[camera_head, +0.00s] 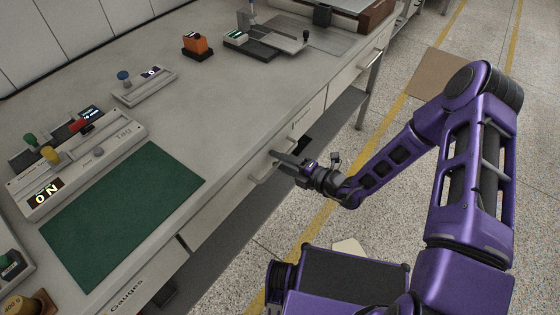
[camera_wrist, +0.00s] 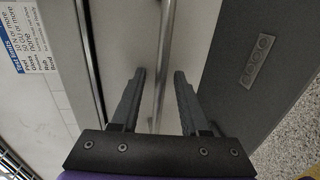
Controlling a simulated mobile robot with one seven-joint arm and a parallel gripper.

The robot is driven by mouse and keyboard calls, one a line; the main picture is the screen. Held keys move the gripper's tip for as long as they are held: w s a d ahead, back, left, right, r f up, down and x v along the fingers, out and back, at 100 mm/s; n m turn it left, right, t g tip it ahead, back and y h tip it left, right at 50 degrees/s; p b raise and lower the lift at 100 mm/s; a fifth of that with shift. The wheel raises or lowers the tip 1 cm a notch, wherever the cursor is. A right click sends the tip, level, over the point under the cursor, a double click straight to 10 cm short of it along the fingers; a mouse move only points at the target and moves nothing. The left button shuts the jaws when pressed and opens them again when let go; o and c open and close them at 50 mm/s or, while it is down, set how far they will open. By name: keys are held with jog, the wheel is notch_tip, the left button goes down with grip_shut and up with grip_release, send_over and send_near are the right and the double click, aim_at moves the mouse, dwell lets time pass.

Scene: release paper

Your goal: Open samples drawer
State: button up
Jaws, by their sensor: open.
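My gripper (camera_head: 283,158) is at the front of the workbench, beside a pale bar handle (camera_head: 262,174) on a drawer front (camera_head: 226,207). In the wrist view my gripper (camera_wrist: 158,76) has its two dark fingers apart, with nothing clamped. A grey metal bar (camera_wrist: 163,50) runs lengthwise in the gap between them; I cannot tell whether either finger touches it. A second bar (camera_wrist: 89,55) lies left of the fingers. No label reading "samples" is legible; the front nearest me reads "Gauges" (camera_head: 127,296). The drawer beside my gripper looks shut.
A farther drawer handle (camera_head: 372,60) is on the bench front.

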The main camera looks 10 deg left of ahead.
jog(key=shift+c, duration=0.3)
grip_shut()
dwell(1.1)
